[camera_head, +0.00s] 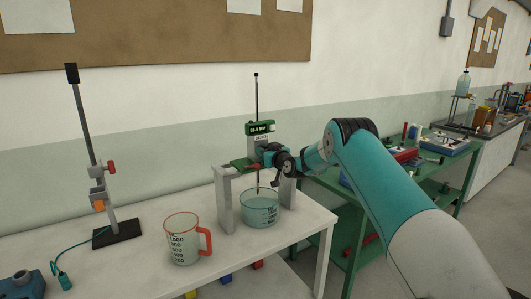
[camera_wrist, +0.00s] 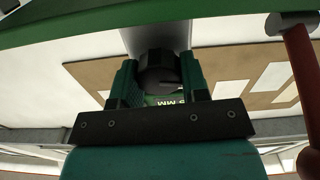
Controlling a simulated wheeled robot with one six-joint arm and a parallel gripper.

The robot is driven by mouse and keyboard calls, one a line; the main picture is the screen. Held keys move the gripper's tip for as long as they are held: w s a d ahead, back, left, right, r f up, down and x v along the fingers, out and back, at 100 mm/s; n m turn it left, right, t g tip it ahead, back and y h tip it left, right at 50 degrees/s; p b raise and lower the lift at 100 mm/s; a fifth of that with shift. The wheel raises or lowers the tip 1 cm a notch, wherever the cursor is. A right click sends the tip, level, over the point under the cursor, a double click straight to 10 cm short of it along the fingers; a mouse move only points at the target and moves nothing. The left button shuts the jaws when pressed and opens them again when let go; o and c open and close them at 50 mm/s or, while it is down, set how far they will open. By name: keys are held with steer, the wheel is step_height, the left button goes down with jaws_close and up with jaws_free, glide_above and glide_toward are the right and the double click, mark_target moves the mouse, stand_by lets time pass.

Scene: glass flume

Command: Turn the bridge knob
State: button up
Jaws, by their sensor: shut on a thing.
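The bridge (camera_head: 226,205) is a pale frame standing on the white table, with a green plate on top and an upright gauge with a lit green display (camera_head: 261,128). My gripper (camera_head: 262,156) reaches in from the right, just below the display. In the wrist view, my gripper (camera_wrist: 160,84) has its two teal fingers on either side of a dark round knob (camera_wrist: 158,68) and is shut on it. The display shows partly behind the knob, its lettering upside down. In the head view my gripper hides the knob.
A glass beaker of liquid (camera_head: 259,212) stands under the bridge. A measuring jug with a red handle (camera_head: 183,243) stands in front on the left. A tall stand (camera_head: 119,232) is at the far left. A green bench (camera_head: 432,182) with instruments is behind my arm.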

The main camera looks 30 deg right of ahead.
steer(key=m+b, duration=0.1)
steer(key=b, duration=0.1)
steer(key=m+b, duration=0.1)
steer(key=b, duration=0.1)
steer(key=shift+f+m, duration=0.3)
steer(key=shift+d+r+m+b, duration=0.1)
steer(key=shift+r+m+b, duration=0.2)
steer(key=shift+m+b, duration=0.45)
steer(key=o, duration=0.9)
steer(key=shift+o, duration=0.2)
